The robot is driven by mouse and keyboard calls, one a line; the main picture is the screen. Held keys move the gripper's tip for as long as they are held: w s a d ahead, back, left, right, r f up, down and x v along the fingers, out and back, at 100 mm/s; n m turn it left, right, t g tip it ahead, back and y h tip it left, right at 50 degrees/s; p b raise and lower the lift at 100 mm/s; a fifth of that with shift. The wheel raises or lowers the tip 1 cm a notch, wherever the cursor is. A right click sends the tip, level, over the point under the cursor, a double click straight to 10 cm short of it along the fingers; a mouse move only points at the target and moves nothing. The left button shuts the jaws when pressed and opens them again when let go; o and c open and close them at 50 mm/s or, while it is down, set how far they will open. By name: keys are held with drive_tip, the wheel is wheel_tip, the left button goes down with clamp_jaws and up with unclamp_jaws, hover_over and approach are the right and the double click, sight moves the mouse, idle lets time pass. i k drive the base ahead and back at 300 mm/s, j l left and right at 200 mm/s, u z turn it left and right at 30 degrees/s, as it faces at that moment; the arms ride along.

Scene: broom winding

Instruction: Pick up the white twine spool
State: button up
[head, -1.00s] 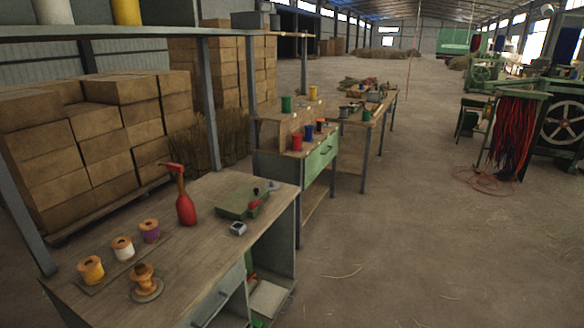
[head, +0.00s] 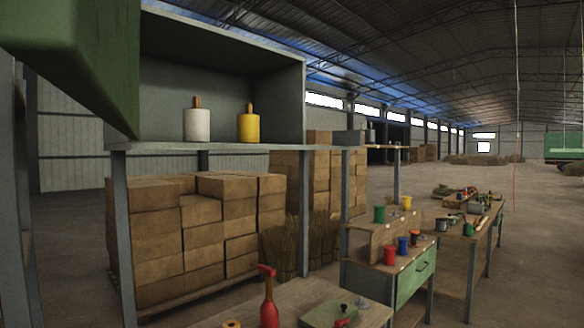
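A white spool (head: 197,125) with a wooden peg on top stands upright on the high shelf (head: 170,146), inside an open grey cabinet (head: 270,80). A yellow spool (head: 248,126) of the same shape stands to its right, apart from it. The small white spool seen earlier on the workbench (head: 290,298) is outside this view. Only the wooden top of one spool (head: 231,323) shows at the bottom edge. My gripper is not in view.
Stacked boxes (head: 200,235) fill the space behind the shelf posts. A green panel (head: 85,50) blocks the upper left. Open floor (head: 540,260) lies at the right.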

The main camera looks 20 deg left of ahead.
sight(196, 120)
drive_tip(key=u, duration=1.15)
drive_tip(key=i+l, duration=0.25)
drive_tip(key=i, duration=0.2)
